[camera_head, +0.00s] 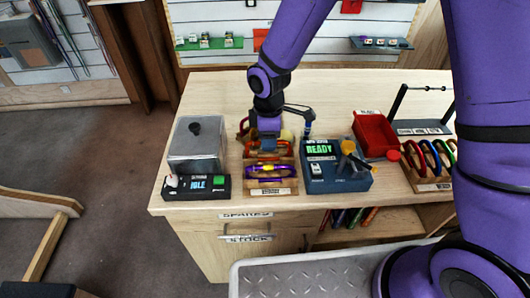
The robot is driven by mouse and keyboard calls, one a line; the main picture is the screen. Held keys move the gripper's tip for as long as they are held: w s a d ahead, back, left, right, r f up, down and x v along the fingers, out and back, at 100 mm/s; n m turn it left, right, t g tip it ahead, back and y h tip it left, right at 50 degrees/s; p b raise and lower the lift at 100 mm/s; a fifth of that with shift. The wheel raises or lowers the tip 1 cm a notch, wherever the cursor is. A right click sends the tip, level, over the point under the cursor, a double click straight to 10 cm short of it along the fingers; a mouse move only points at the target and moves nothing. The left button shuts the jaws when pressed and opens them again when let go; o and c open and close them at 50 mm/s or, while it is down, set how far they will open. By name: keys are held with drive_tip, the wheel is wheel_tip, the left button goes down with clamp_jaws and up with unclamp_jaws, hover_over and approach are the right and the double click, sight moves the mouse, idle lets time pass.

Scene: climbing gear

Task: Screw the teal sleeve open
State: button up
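A wooden rack (281,188) stands on the bench, holding a red-orange carabiner (268,143) at the back and a purple and yellow piece (262,171) lying across its front. My gripper (268,134) points down over the back of this rack, close to the red-orange carabiner. Its fingertips are too small and too covered to show whether they are open or touching anything. I cannot make out a teal sleeve clearly; it is hidden or too small here.
A grey box (196,148) and a panel reading IDLE (197,187) stand left. A blue unit reading READY (340,181) with a yellow knob stands right. Beyond are a red bin (375,134) and a rack of coloured carabiners (428,184). The bench behind is mostly clear.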

drive_tip(key=shift+r, duration=0.85)
drive_tip(key=shift+s, duration=0.7)
drive_tip(key=shift+f, duration=0.1)
drive_tip(key=shift+a+f, duration=0.15)
drive_tip(key=shift+f, duration=1.2)
drive_tip(key=shift+w, duration=0.75)
